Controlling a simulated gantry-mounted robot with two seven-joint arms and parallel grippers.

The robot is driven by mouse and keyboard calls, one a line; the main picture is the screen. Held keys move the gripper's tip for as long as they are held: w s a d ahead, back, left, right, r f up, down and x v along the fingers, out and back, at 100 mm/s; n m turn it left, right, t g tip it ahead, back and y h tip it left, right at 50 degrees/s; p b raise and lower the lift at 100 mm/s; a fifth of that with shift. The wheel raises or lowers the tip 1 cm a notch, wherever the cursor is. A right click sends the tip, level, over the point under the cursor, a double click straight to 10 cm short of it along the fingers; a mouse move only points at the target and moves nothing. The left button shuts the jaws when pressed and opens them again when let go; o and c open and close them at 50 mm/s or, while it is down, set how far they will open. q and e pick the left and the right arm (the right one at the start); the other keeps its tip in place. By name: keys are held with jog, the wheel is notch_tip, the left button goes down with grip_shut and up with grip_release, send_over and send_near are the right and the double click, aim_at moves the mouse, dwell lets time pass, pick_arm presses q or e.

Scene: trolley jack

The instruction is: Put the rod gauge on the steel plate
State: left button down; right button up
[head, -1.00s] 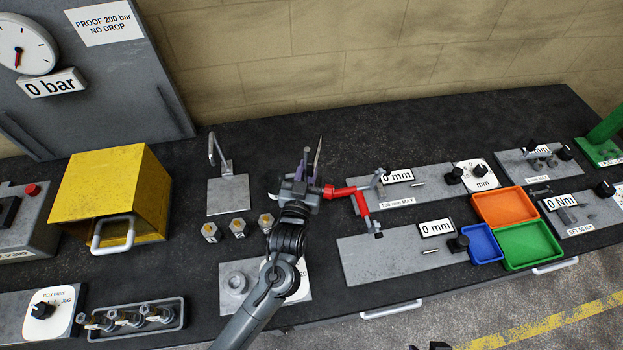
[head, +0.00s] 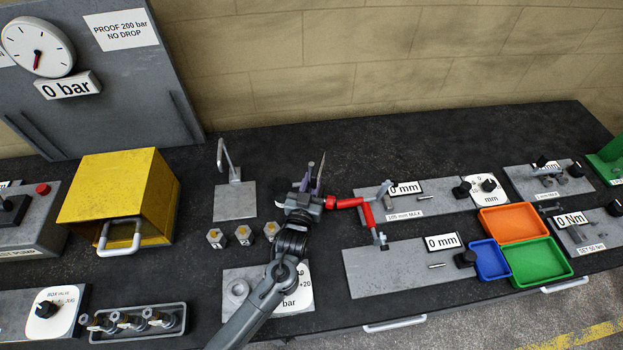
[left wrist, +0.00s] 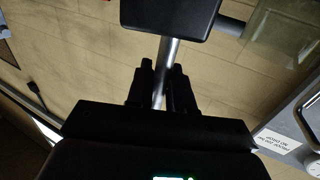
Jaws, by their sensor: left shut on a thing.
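My left gripper (head: 312,197) is over the middle of the bench, right of a small square grey plate (head: 236,200) with an upright hooked post. In the left wrist view its two dark fingers (left wrist: 160,88) are shut on a silver rod (left wrist: 170,52), which I take for the rod gauge. The rod runs up to a black block (left wrist: 170,14). In the head view the gripper hides much of what it holds. Longer grey plates (head: 395,272) with "0 mm" displays lie to the right. I cannot tell which plate is the steel plate. My right gripper is not in view.
Red bent handles (head: 350,203) are close right of the gripper. Several hex-topped pieces (head: 243,235) stand left of it. A yellow box (head: 120,195) is at left. Orange (head: 512,223), blue and green trays are at right. The bench behind the gripper is clear.

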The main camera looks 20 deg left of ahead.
pick_arm(q)
jog(key=shift+r, duration=0.1)
jog(key=c, duration=1.4)
grip_release()
jog(key=shift+f, duration=0.2)
jog(key=o, duration=0.4)
jog(key=shift+w, duration=0.1)
jog(key=shift+r, duration=0.25)
jog(key=shift+o, duration=0.7)
jog(key=s, duration=0.6)
jog(key=shift+s+d+f, duration=0.15)
jog(key=shift+s+d, duration=0.05)
jog(key=shift+s, duration=0.05)
jog(key=shift+o, duration=0.9)
jog(key=shift+s, duration=0.55)
